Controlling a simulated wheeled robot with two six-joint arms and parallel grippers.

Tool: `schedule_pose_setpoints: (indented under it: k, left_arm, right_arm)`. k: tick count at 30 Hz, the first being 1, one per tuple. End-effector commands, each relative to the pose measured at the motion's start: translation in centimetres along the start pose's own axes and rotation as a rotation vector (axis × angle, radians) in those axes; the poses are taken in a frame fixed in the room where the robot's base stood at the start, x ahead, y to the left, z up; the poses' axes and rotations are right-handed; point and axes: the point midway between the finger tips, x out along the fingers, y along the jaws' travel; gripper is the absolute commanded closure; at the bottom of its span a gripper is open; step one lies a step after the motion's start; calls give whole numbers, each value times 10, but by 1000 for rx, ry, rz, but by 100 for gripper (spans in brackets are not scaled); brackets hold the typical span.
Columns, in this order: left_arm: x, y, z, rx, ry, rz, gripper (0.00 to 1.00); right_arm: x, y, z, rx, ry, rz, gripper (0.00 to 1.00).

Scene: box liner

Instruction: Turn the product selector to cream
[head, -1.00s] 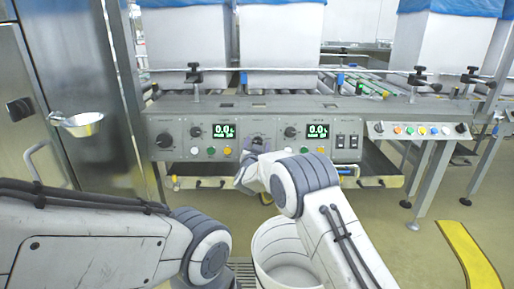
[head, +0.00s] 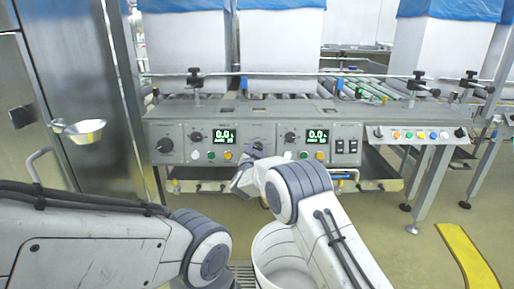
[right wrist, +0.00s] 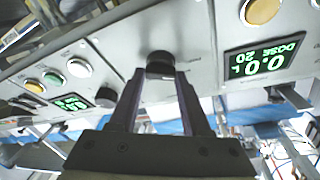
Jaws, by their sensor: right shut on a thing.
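The product selector appears to be the dark knob between the two green displays on the grey control panel (head: 175,157). In the right wrist view the knob (right wrist: 160,62) sits between the tips of my right gripper (right wrist: 160,75), which is shut on it. In the head view my right gripper (head: 256,154) is at the panel's middle and mostly covers the knob. The selector's markings and pointer are too small or hidden to read. My left gripper is out of view; only its arm shows at the lower left.
The left display (head: 225,135) and right display (head: 317,135) both read 0.0, with coloured buttons below. A white bucket (head: 268,262) stands under my right arm. A smaller button panel (head: 420,134) and a yellow floor strip (head: 466,255) are at the right.

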Motion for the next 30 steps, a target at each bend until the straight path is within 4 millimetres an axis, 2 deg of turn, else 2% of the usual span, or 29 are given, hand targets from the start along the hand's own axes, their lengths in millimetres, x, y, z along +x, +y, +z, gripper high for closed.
schedule_pose_setpoints:
  k: [1,15,30]
  left_arm:
    - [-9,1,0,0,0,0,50]
    - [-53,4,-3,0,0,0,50]
    - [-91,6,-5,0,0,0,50]
  right_arm:
    - [-1,-2,-2,33,-2,13,100]
    - [-1,-4,-3,446,-2,167,100]
    - [0,-5,-3,852,-1,318,100]
